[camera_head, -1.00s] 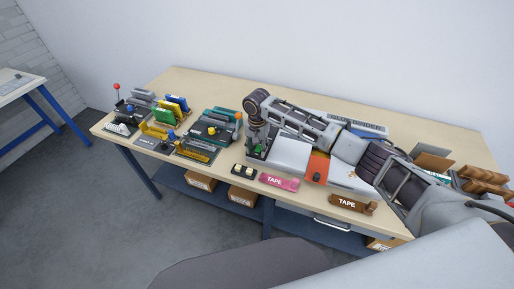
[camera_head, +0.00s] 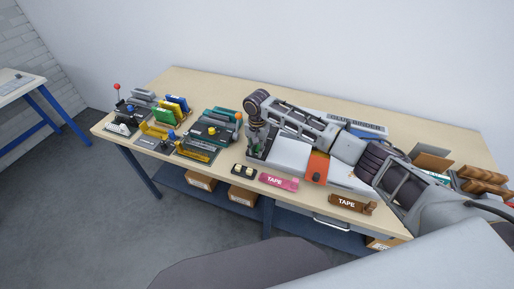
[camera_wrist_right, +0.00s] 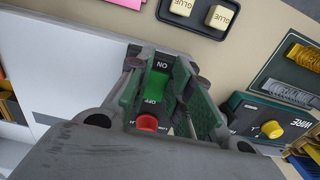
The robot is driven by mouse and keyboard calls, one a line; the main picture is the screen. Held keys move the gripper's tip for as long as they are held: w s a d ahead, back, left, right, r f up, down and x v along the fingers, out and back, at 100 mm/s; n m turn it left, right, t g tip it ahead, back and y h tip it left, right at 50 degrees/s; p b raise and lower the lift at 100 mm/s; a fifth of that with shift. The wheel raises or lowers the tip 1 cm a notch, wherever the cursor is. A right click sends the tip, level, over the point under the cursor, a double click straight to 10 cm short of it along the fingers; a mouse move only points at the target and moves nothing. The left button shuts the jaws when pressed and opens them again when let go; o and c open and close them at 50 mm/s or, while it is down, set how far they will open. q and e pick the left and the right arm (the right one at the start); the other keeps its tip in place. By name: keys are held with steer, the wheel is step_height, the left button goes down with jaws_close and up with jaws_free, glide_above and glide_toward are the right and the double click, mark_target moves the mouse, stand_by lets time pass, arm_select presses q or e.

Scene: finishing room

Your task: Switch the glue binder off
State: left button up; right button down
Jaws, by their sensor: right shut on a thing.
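The glue binder is a grey-white machine (camera_head: 291,154) on the bench, partly hidden under my right arm. Its rocker switch (camera_wrist_right: 160,84), green, with ON and OFF marks, shows in the right wrist view, with a red round knob (camera_wrist_right: 147,122) next to the OFF mark. My right gripper (camera_wrist_right: 163,92) has its fingers on either side of the switch and is shut on it. In the head view my right gripper (camera_head: 257,145) points down at the binder's left end. My left gripper is not in view.
Pink (camera_head: 279,182) and brown (camera_head: 351,204) tape holders and a black tray with cream GLUE blocks (camera_head: 243,170) lie along the front edge. A WIRE machine with a yellow knob (camera_wrist_right: 297,128) stands close to the gripper. Other binders and colored folders (camera_head: 178,104) stand at the left.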

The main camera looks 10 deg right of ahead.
steer(key=shift+w+d+r+g+y+p, duration=0.1)
steer(key=shift+w+r+g+y+p, duration=0.4)
steer(key=shift+p, duration=0.95)
steer(key=shift+s+d+f, duration=0.1)
steer(key=shift+s+f, duration=0.05)
steer(key=shift+f, duration=0.05)
steer(key=shift+g+y+p, duration=0.3)
steer(key=shift+g+p, duration=0.15)
steer(key=shift+g, duration=0.05)
steer(key=c, duration=1.3)
jaws_free()
steer(key=shift+f, duration=0.1)
steer(key=shift+v, duration=6)
steer(key=shift+f, duration=0.1)
